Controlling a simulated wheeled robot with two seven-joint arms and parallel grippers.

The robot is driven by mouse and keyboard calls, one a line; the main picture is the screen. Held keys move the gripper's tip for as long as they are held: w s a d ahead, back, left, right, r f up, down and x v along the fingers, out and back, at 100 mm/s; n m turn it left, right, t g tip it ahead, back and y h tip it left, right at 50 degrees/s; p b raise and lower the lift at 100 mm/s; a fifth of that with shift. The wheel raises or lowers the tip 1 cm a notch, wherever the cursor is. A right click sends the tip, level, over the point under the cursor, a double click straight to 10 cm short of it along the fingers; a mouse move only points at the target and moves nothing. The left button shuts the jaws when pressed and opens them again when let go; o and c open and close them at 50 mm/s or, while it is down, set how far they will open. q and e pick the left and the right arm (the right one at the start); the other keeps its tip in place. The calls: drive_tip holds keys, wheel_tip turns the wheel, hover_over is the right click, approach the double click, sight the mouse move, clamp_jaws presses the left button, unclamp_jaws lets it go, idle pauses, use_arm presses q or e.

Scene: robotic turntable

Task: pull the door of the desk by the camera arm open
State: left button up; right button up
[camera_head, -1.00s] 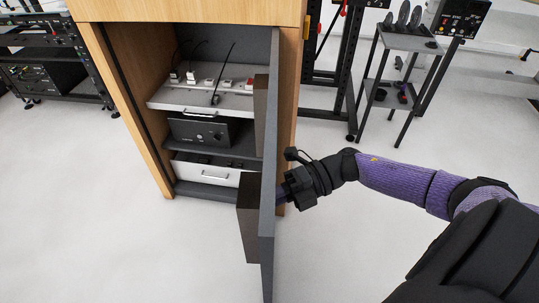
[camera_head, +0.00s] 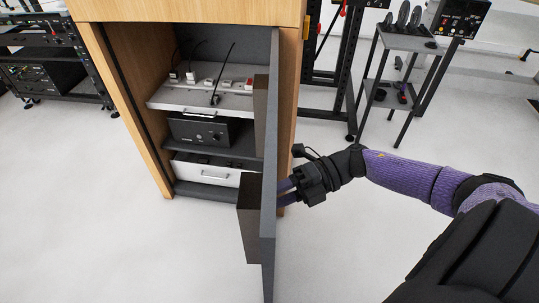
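The dark grey door (camera_head: 268,225) of the wooden desk (camera_head: 190,10) stands swung wide open, seen nearly edge-on and pointing toward me. It joins the desk along the right side of the opening. My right gripper (camera_head: 283,193) is at the right, outer face of the door, low down. No handle is visible on that face. My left gripper is not in view.
Inside the desk are a shelf with switches and cables (camera_head: 210,95), a black unit (camera_head: 200,131) and a white drawer (camera_head: 205,172). Dark boxes (camera_head: 250,215) sit on the door's inner side. A rack (camera_head: 50,70) stands left, a small cart (camera_head: 405,42) back right. Floor around is clear.

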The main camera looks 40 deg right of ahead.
drive_tip(key=v, duration=0.8)
